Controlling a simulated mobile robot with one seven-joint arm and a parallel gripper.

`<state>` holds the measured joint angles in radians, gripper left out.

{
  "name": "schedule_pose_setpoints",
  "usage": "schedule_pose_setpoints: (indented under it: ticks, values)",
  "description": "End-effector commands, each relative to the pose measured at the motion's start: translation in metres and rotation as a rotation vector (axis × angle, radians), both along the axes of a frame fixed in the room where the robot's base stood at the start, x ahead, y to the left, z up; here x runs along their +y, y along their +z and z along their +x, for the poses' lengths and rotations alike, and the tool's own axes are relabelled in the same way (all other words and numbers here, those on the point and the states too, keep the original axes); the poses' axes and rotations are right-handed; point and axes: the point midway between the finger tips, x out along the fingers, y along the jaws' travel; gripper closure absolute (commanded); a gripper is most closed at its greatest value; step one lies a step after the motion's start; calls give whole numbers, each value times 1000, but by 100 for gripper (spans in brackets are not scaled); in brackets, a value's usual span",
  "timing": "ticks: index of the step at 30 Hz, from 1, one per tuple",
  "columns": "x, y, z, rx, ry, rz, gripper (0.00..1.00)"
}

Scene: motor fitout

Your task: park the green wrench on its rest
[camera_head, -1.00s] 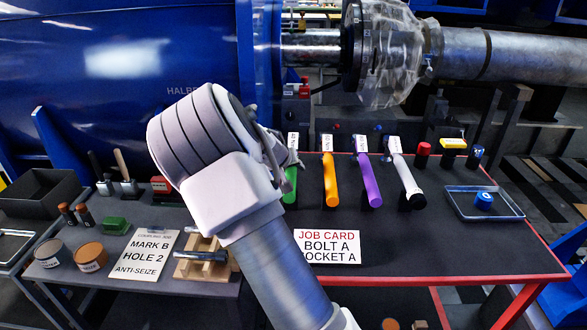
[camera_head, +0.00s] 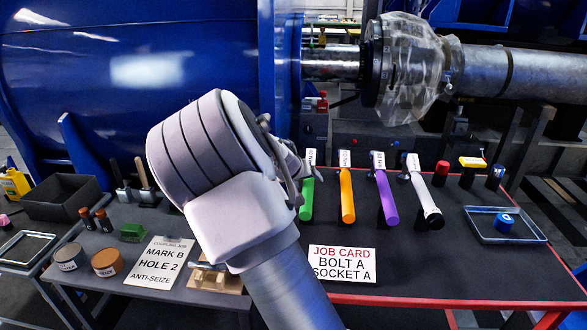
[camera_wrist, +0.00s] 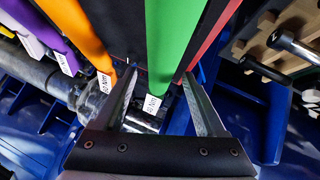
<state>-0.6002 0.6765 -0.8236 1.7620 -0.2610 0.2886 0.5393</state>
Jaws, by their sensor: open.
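The green wrench (camera_head: 307,199) stands in the row of wrenches along the bench's back, left of the orange wrench (camera_head: 346,195). It has a white tag at its far end, and my arm passes close to its left. In the wrist view the green wrench (camera_wrist: 173,45) runs between the fingers of my gripper (camera_wrist: 160,76). The fingers are spread apart, and I see neither one closed on it. The part holding the wrench is mostly hidden, so I cannot tell how it is seated.
A purple wrench (camera_head: 386,200) and a white-handled wrench (camera_head: 427,201) stand to the right. A job card (camera_head: 341,264) lies in front. A wooden rack (camera_head: 217,279) is partly behind my arm. A metal tray (camera_head: 507,234) holds a blue item. Bench between is clear.

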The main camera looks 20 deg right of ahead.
Motion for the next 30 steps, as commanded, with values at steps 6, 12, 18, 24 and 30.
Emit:
schedule_pose_setpoints:
  ticks: [6, 12, 18, 24, 30]
  values:
    - [23, 32, -22, -1, 4, 1, 27]
    - [40, 57, -40, -1, 5, 1, 27]
    - [55, 77, -56, -2, 4, 2, 27]
    - [63, 90, -65, -2, 2, -1, 27]
    - [66, 93, -68, -2, 1, 1, 27]
